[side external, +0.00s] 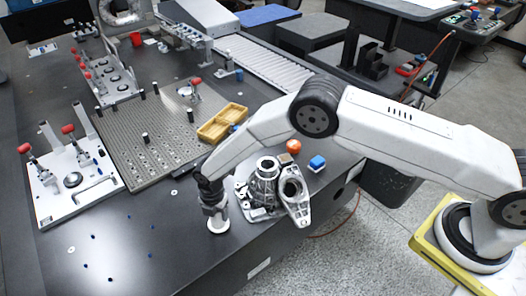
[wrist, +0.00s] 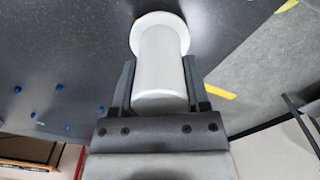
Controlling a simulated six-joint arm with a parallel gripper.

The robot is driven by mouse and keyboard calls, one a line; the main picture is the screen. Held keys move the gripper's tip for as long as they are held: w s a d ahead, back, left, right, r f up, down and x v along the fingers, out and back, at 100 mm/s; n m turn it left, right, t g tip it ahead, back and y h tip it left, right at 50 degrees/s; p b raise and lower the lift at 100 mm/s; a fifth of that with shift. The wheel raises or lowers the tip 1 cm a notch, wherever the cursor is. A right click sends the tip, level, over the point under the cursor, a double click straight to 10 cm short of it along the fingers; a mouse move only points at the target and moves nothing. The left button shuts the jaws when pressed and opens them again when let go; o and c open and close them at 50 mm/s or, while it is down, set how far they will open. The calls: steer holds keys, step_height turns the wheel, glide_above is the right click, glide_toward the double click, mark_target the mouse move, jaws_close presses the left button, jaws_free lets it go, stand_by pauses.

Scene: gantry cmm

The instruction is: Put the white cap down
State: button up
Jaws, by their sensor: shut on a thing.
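The white cap (wrist: 161,70) is a smooth cylinder with a wider round flange at its far end. In the wrist view it lies between the two dark fingers of my gripper (wrist: 160,84), which is shut on its sides. In the side view the cap (side external: 218,224) shows below my gripper (side external: 214,207), upright with the flange downward, over the dark table (side external: 150,235) near its front edge. I cannot tell whether the flange touches the table. The cap's upper part is hidden by the gripper in the side view.
A grey metal casting (side external: 262,185) stands close to the right of my gripper. A yellow tray (side external: 222,122) and a perforated plate (side external: 150,140) are behind. The table left of the gripper is mostly clear.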

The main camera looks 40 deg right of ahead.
steer(key=shift+f, duration=0.1)
steer(key=o, duration=1.2)
steer(key=shift+o, duration=0.2)
steer(key=shift+r, duration=6.1)
